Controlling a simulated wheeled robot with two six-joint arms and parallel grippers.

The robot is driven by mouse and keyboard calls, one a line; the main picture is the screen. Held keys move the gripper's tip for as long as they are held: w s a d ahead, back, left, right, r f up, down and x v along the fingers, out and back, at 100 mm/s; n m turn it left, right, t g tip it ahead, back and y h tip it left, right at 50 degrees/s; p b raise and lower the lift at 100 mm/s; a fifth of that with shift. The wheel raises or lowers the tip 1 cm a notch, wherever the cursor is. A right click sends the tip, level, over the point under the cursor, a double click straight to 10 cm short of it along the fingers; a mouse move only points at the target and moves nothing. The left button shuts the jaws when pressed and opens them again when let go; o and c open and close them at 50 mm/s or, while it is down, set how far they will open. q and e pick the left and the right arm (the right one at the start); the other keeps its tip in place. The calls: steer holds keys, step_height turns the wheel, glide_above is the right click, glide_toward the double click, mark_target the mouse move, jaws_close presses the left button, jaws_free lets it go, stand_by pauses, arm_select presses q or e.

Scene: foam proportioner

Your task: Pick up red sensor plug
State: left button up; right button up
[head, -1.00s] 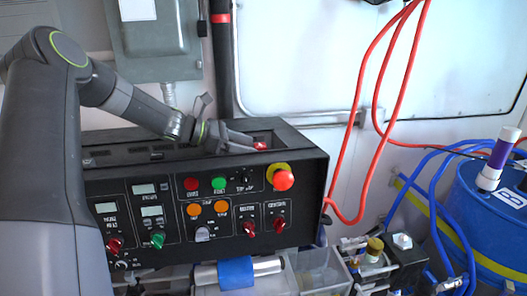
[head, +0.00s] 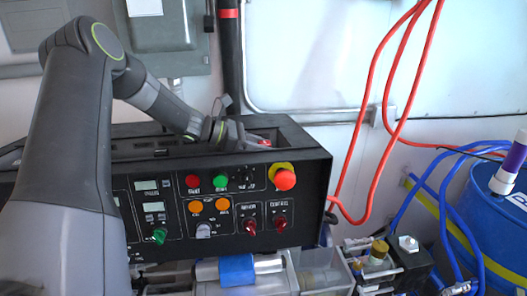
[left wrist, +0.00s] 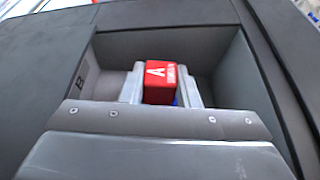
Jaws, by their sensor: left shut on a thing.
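The red sensor plug (left wrist: 160,82), marked with a white letter A, sits between the two fingers of my left gripper (left wrist: 161,88) in the left wrist view. The fingers are shut on its sides. The plug is inside a square recess in the top of the black control box (head: 230,210). Its lower part is hidden, so I cannot tell whether it is seated or lifted. In the head view my left gripper reaches over the box top from the left, and a bit of red shows at its tip. My right gripper is not in view.
The box front carries a red mushroom button (head: 285,180) and several knobs and displays. A blue drum (head: 490,215) stands at the right. Red hoses (head: 362,120) hang along the wall.

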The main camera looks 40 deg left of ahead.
mark_target(262, 143)
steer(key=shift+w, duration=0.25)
